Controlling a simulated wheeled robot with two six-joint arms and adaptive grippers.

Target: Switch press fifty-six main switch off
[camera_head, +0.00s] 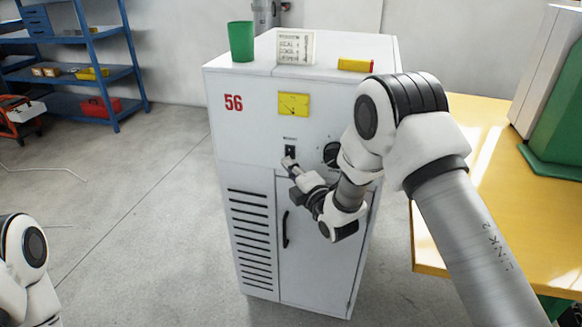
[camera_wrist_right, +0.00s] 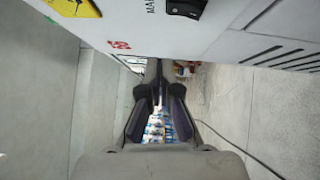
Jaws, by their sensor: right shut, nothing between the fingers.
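The white cabinet marked 56 (camera_head: 240,140) stands upright in the middle of the head view. The switch also shows at the top of the right wrist view (camera_wrist_right: 186,7), beside lettering that is partly cut off. My right gripper (camera_head: 287,162) is shut and empty, with its tip just below the switch in the head view; I cannot tell whether it touches the panel. My left arm shows at the lower left edge, but its gripper is out of view.
A yellow table (camera_head: 480,215) stands close at the right.

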